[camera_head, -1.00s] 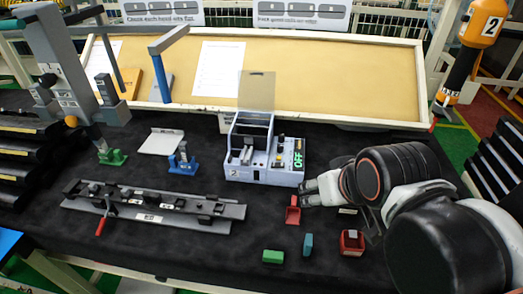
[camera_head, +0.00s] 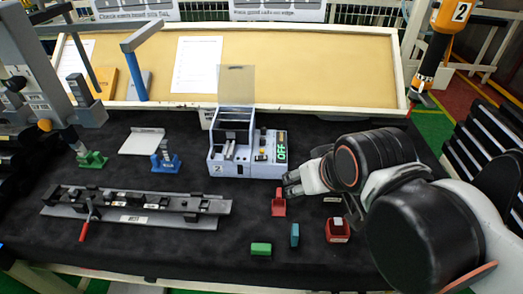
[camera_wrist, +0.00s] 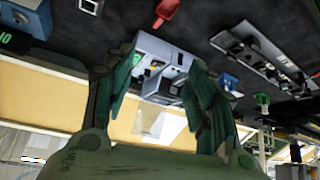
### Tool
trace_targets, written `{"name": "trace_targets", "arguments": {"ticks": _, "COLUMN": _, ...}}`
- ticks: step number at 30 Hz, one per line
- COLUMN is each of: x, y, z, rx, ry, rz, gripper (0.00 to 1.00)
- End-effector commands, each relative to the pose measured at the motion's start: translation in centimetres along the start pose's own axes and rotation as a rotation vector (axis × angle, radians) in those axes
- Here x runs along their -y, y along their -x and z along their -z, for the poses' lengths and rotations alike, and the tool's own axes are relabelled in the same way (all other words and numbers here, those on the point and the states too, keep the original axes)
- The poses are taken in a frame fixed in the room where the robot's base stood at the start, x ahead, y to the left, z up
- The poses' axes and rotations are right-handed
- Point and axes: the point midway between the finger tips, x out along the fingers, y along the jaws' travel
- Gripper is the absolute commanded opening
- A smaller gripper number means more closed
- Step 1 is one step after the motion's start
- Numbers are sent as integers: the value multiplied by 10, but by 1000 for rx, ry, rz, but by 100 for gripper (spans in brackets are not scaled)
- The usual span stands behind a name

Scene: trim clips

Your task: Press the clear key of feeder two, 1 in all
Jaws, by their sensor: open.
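Feeder two (camera_head: 232,150) is a light grey-blue box marked 2, with a raised clear lid and a panel (camera_head: 270,150) on its right side. The panel carries small keys and a green lit display reading OFF; I cannot tell which key is the clear key. My gripper (camera_head: 288,184) is right of and in front of the feeder, apart from it, open and empty. In the wrist view the feeder (camera_wrist: 160,68) shows upside down between the open fingers (camera_wrist: 165,85), beyond them.
A red scoop-like piece (camera_head: 279,202) lies just below my gripper. Green (camera_head: 261,249) and teal (camera_head: 294,235) blocks and a red bin (camera_head: 338,230) stand in front. A long grey fixture (camera_head: 135,207) lies at left. Blue (camera_head: 166,158) and green (camera_head: 92,159) stands are behind it.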

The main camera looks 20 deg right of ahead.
Motion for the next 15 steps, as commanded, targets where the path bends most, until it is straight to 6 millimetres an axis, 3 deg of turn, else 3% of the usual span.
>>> {"name": "trace_targets", "arguments": {"ticks": 1, "x": 0, "y": 0, "z": 0, "rx": 0, "ry": 0, "rz": 0, "gripper": 33}}
{"name": "trace_targets", "arguments": {"ticks": 6, "x": 0, "y": 0, "z": 0, "rx": 0, "ry": 0, "rz": 0, "gripper": 0}}
{"name": "trace_targets", "arguments": {"ticks": 15, "x": 0, "y": 0, "z": 0, "rx": 0, "ry": 0, "rz": 0, "gripper": 0}}
